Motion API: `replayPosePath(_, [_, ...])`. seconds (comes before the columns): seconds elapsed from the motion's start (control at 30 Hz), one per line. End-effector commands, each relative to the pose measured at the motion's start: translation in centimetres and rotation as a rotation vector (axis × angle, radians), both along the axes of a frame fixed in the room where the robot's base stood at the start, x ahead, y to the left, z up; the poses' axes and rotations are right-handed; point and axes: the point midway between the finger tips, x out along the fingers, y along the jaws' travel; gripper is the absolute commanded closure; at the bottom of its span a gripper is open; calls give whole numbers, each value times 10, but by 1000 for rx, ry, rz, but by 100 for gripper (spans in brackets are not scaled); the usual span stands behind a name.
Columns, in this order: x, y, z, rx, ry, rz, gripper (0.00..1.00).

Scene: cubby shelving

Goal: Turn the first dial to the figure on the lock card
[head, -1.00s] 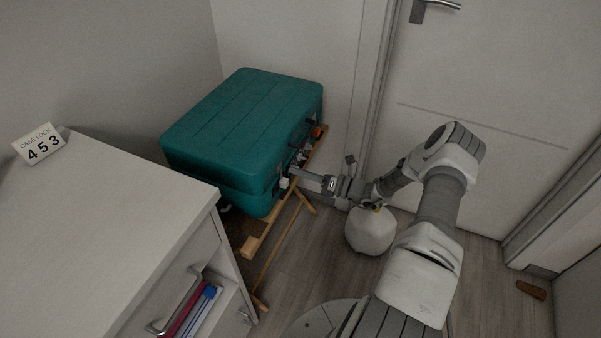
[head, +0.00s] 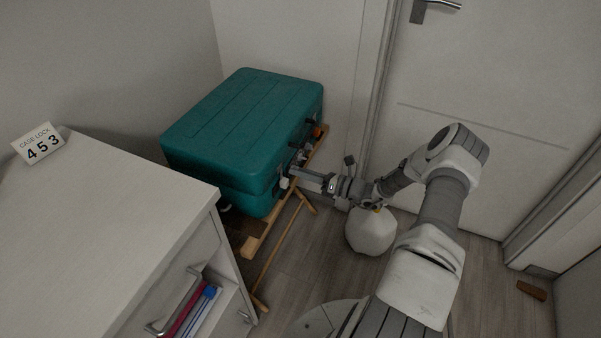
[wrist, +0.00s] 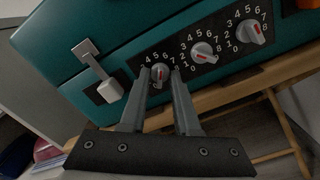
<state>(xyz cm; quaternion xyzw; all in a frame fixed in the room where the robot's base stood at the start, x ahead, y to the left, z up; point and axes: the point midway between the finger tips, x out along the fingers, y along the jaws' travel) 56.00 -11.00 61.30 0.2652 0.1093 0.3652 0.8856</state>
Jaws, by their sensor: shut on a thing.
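The lock card (head: 39,144) at the left reads 4 5 3. The teal case (head: 240,135) carries a dark panel with three grey dials. In the wrist view, my gripper (wrist: 160,72) is shut on the first dial (wrist: 160,71), the leftmost one. A red mark shows on this dial and points roughly up; the fingers hide part of its ring, so I cannot tell its exact figure. The middle dial (wrist: 203,52) and the third dial (wrist: 251,32) stand free to the right. In the head view, my gripper (head: 293,171) reaches the case front.
A metal latch (wrist: 98,70) sits left of the dials. The case rests on a wooden stand (head: 262,235). A white cabinet (head: 110,210) stands at the left. A pale round object (head: 370,232) is on the floor under my arm. A door (head: 480,110) is behind.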

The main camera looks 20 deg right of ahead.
Motion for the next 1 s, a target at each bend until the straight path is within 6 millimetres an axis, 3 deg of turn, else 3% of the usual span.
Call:
replayPosePath(0.6, [0,-2,-2,-399,-394,-1,100])
replayPosePath(1.0, [0,-2,-2,-561,-555,0,100])
